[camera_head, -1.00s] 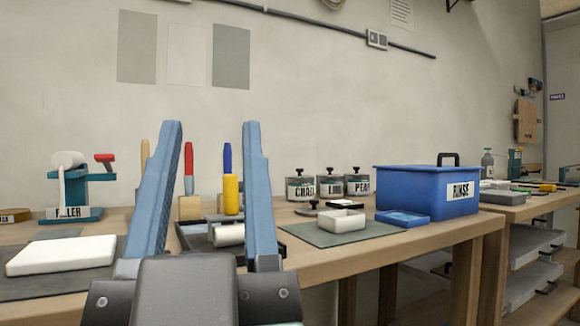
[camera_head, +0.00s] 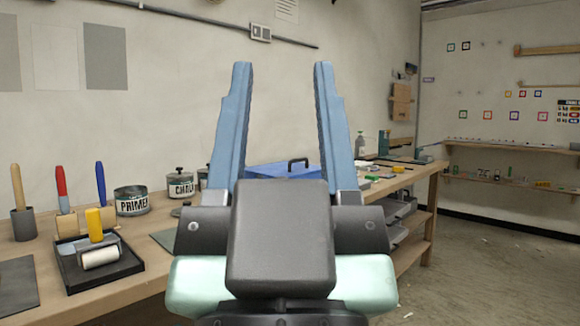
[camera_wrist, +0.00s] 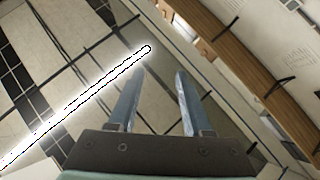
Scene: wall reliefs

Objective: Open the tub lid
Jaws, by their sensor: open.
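The blue tub's lid (camera_head: 268,171) shows between my gripper's fingers in the head view, with a black handle (camera_head: 298,162) on top. The lid looks closed. Most of the tub body, and its label, is hidden behind my gripper and arm. My gripper (camera_head: 283,66) is open and empty, its two blue fingers pointing up and well apart. In the wrist view my gripper (camera_wrist: 160,72) is also open with nothing between the fingers, and no tub shows there.
The wooden bench (camera_head: 150,284) runs along the wall. On it are a black tray (camera_head: 118,268) with a roller, a PRIMER can (camera_head: 131,201) and a CHALK can (camera_head: 180,184). Wall shelves (camera_head: 510,147) stand at the far right. Open floor (camera_head: 475,260) lies right of the bench.

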